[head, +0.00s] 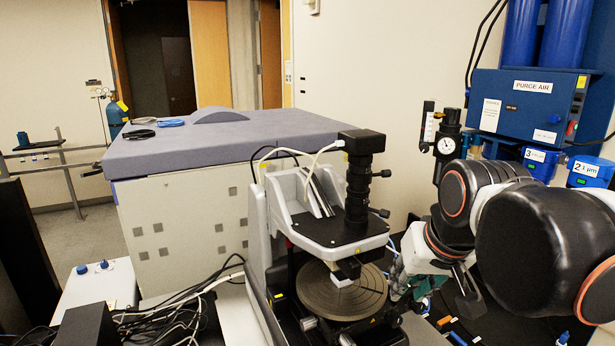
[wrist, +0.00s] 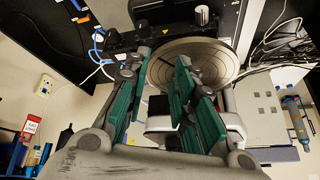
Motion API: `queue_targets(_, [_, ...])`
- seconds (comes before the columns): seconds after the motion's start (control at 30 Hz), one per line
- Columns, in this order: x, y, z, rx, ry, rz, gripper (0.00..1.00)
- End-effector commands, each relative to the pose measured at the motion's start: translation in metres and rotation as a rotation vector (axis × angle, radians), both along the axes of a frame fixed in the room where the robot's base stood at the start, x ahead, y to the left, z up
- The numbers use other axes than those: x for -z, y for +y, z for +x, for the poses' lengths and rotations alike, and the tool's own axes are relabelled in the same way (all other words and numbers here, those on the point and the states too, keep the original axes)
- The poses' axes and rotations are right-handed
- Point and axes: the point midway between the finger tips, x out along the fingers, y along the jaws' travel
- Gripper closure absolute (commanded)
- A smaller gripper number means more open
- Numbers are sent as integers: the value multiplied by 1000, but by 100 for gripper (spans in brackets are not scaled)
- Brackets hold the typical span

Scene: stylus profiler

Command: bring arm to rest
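The stylus profiler (head: 330,225) stands in the middle of the head view, with a black column on top and a round grooved stage (head: 335,300) below its head. My arm reaches in from the right in the head view. My gripper (head: 425,285) is just right of the stage, partly hidden behind my arm links. In the wrist view my gripper (wrist: 160,82) has its green-padded fingers spread apart with nothing held between them. The round stage (wrist: 205,60) shows beyond the fingertips; whether they touch anything there I cannot tell.
A blue purge air unit (head: 525,105) and a gauge (head: 447,146) are on the right, close to my arm. A large grey-topped cabinet (head: 230,145) stands behind the profiler. Cables (head: 180,310) lie at the front left. Small coloured items (head: 455,335) lie below my arm.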

Motion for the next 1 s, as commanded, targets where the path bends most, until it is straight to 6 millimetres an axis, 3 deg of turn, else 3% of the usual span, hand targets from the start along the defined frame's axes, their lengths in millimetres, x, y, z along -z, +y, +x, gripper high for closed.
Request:
queue_targets(0.03, [33,0,-7,-4,-9,-4,76])
queue_targets(0.1, [61,-1,-16,-11,-22,-13,76])
queue_targets(0.4, [182,-4,-52,-38,-78,-43,76])
queue_targets(0.6, [247,-6,-71,-53,-109,-62,76])
queue_targets(0.77, [271,-7,-79,-59,-121,-70,76])
queue_targets(1.0, [272,-7,-80,-60,-124,-72,76])
